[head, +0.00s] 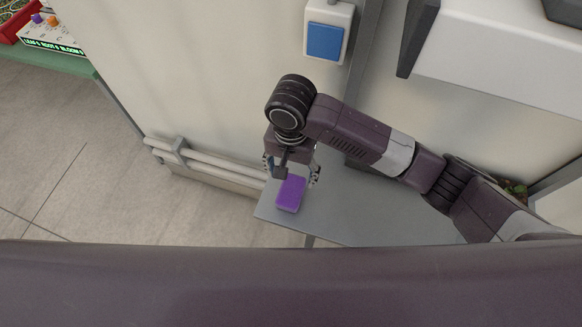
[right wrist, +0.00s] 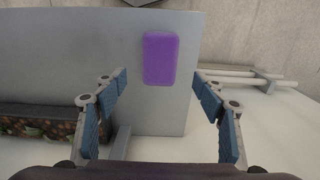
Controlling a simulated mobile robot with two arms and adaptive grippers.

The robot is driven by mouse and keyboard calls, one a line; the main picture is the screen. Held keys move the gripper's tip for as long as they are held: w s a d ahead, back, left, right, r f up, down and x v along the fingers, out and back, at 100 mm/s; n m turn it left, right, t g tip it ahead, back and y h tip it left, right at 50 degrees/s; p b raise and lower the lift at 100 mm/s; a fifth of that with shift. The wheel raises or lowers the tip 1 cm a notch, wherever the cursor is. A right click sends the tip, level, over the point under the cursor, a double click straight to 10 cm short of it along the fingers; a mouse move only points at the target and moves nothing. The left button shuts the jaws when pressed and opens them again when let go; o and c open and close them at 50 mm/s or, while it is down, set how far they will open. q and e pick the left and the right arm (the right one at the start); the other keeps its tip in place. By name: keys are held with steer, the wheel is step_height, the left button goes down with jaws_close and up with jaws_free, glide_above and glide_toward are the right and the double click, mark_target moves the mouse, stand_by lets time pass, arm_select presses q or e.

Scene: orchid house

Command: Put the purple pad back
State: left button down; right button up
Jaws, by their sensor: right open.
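The purple pad (head: 291,194) is a small block lying flat on a grey table (head: 360,213), close to the table's left end. My right gripper (head: 292,173) is above the pad, with its fingers apart. In the right wrist view the pad (right wrist: 161,59) shows upright in the picture, ahead of and between the open fingertips (right wrist: 160,78), with nothing between them. The pad is not held. My left gripper is in neither view.
A white box with a blue square panel (head: 325,41) is on the pale wall. White pipes (head: 205,166) run low along the wall. A planter (head: 514,188) is at the right. A green table (head: 45,59) with a lettered board stands far left.

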steer(key=shift+r, duration=1.55)
